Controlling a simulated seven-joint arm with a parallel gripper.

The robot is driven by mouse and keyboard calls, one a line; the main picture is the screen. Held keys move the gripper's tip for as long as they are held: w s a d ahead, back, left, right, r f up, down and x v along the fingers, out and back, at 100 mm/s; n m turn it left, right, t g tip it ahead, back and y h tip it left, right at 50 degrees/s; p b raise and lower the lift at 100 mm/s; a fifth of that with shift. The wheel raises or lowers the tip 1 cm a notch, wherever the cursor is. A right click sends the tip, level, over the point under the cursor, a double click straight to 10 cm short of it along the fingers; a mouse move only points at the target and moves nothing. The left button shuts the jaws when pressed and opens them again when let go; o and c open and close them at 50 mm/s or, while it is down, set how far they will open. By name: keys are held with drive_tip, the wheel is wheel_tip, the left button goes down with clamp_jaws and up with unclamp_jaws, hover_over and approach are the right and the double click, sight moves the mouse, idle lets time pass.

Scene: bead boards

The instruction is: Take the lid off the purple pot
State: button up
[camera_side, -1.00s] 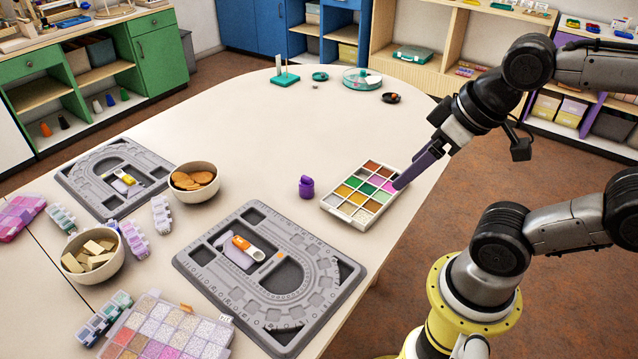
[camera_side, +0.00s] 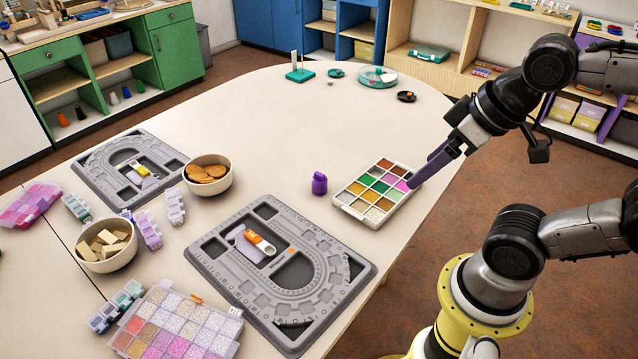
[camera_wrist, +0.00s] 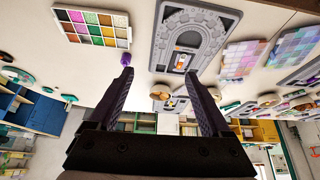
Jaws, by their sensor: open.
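The purple pot (camera_side: 319,184) stands upright on the table, just left of the sectioned tray. Its narrower top part is the same purple, and I cannot make out a seam between lid and body. In the wrist view the pot (camera_wrist: 125,59) shows small, just beyond the left fingertip and partly hidden by it. My gripper (camera_side: 413,184) is to the right of the pot in the side view, by the tray's right edge, well apart from the pot. In the wrist view my gripper (camera_wrist: 160,78) is open, with nothing between its fingers.
A white tray (camera_side: 341,202) of coloured beads lies between pot and gripper in the side view. A grey bead board (camera_side: 225,275) lies left of the pot, with a bowl of orange discs (camera_side: 208,190) behind.

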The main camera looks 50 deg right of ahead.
drive_tip(key=shift+c, duration=0.6)
